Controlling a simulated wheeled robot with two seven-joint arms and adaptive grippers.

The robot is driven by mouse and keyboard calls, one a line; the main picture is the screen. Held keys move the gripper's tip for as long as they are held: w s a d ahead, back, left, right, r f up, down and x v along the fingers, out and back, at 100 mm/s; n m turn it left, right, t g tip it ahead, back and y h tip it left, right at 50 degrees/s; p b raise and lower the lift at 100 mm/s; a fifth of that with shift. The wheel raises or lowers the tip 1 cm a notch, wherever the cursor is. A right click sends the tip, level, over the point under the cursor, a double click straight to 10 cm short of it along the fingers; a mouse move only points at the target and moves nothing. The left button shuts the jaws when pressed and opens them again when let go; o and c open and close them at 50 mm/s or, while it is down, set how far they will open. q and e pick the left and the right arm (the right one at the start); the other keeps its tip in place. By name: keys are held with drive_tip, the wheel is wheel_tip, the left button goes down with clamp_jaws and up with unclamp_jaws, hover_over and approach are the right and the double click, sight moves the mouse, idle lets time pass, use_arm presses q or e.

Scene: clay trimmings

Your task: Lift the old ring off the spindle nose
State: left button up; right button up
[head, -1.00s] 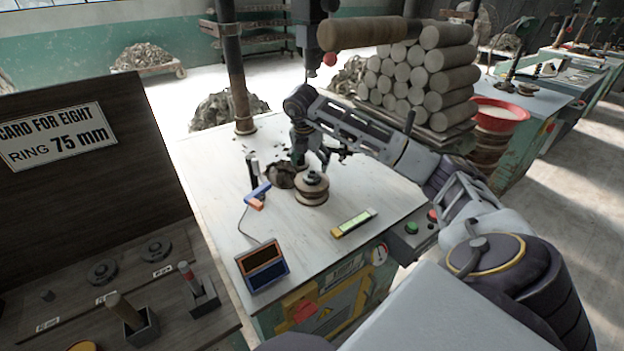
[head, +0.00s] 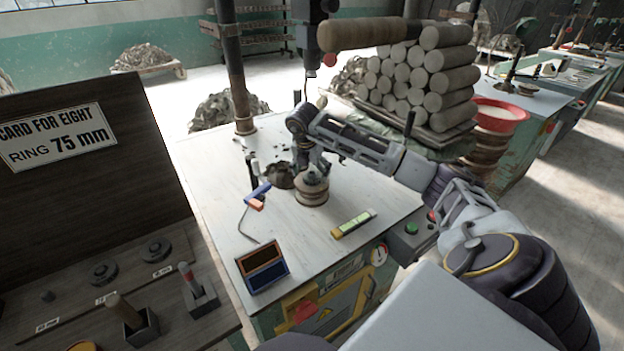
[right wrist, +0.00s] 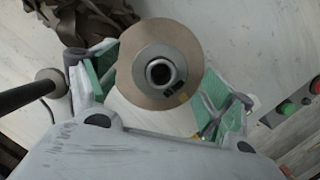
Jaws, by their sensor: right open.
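The spindle nose (head: 311,195) stands on the white bench top, a stepped tan and grey round stack. In the right wrist view it shows from above as a tan disc (right wrist: 128,73) with a grey ring (right wrist: 144,64) around a dark bore. I cannot tell for certain which layer is the old ring. My right gripper (head: 312,172) is just above the spindle in the head view. In the right wrist view its two green-padded fingers (right wrist: 163,88) stand apart on either side of the disc, with nothing gripped. My left gripper is out of view.
Dark clay trimmings (head: 279,177) lie left of the spindle. A blue-orange tool (head: 257,196), a two-panel display (head: 263,267) and a yellow-green level-like bar (head: 353,224) are on the bench. A post (head: 238,80) rises behind. Stacked clay rolls (head: 425,80) stand at the back right.

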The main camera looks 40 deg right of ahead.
drive_tip(key=shift+d+f, duration=0.2)
drive_tip(key=shift+f, duration=0.45)
drive_tip(key=shift+w, duration=0.1)
drive_tip(key=c, duration=1.4)
drive_tip(key=shift+r, duration=0.15)
